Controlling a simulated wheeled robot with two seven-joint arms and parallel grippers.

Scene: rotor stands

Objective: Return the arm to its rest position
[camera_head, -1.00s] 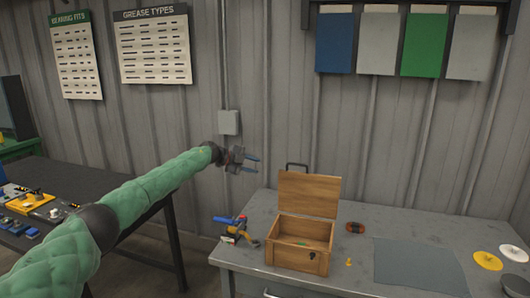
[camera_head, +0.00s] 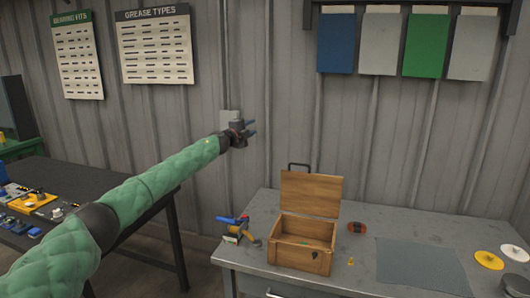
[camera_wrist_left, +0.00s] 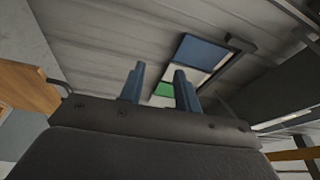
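My left arm, in a green quilted sleeve, reaches in from the left in the head view. My left gripper (camera_head: 250,128) is raised in front of the corrugated wall, above and left of the workbench. Its two blue fingers stand apart with nothing between them. In the left wrist view the fingers (camera_wrist_left: 160,88) also show apart and empty, with the wall and hanging sheets behind. My right gripper is not in view.
An open wooden box (camera_head: 299,257) with a raised lid stands on the grey workbench (camera_head: 360,278). Left of it lies a blue-and-orange tool (camera_head: 236,230). A dark table (camera_head: 85,187) stands left.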

